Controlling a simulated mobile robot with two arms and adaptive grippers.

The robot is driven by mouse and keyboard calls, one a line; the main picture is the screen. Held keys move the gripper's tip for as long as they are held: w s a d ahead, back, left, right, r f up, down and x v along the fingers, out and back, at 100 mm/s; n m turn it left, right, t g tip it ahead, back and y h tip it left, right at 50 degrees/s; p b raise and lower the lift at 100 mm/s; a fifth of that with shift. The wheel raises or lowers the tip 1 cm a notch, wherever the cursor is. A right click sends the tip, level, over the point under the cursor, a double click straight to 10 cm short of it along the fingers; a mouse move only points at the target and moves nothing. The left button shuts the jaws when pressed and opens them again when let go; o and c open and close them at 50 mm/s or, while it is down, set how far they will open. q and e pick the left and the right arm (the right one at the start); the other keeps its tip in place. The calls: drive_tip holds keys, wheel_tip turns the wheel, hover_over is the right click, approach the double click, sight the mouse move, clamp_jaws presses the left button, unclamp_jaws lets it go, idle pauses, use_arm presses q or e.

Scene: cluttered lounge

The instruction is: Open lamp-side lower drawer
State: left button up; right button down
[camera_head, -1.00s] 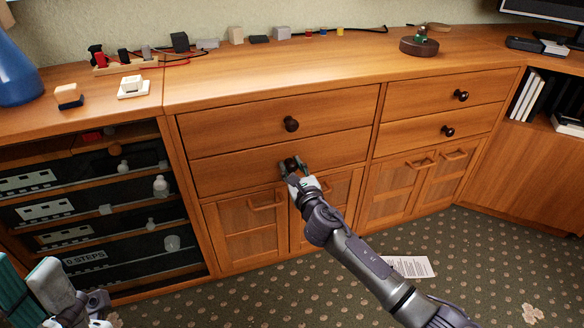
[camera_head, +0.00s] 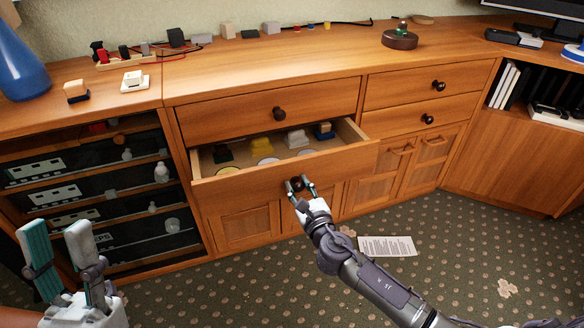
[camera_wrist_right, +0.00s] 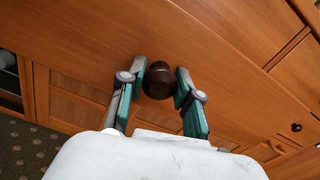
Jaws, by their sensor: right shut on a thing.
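The lower left drawer (camera_head: 237,190) of the wooden cabinet is pulled well out, with several small objects and discs showing inside. Its dark round knob (camera_head: 296,184) is between the fingers of my right gripper (camera_head: 302,188). In the right wrist view the knob (camera_wrist_right: 158,80) sits between the two teal fingertips of the right gripper (camera_wrist_right: 160,84), which is shut on it. My left gripper (camera_head: 64,262) is at the lower left, its teal fingers apart and empty, away from the drawer. A blue lamp base or vase (camera_head: 18,62) stands at the far left on the cabinet top.
The upper left drawer (camera_head: 265,115) and both right drawers (camera_head: 415,120) are closed. An open shelf unit (camera_head: 95,190) stands to the left. Small objects line the cabinet top, with a paper sheet (camera_head: 387,246) on the carpet. The floor in front is otherwise mostly clear.

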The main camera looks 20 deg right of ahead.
drive_tip(key=s+p, duration=0.1)
drive_tip(key=s, duration=0.4)
drive_tip(key=shift+s+d, duration=0.1)
drive_tip(key=shift+s, duration=0.2)
use_arm(q)
drive_tip(key=w+f+g+y, duration=0.1)
drive_tip(key=w+f+g, duration=0.2)
drive_tip(key=w+g, duration=0.1)
drive_tip(key=shift+w+d+f, duration=0.2)
drive_tip(key=shift+w+d, duration=0.25)
drive_tip(key=shift+w, duration=0.3)
use_arm(e)
drive_tip(key=shift+s, duration=0.55)
drive_tip(key=c, duration=0.8)
unclamp_jaws()
drive_tip(key=shift+o, duration=0.2)
drive_tip(key=shift+s, duration=0.1)
use_arm(q)
drive_tip(key=shift+y, duration=0.4)
use_arm(e)
drive_tip(key=s, duration=1.1)
drive_tip(key=shift+s+d, duration=0.2)
drive_tip(key=shift+s, duration=0.2)
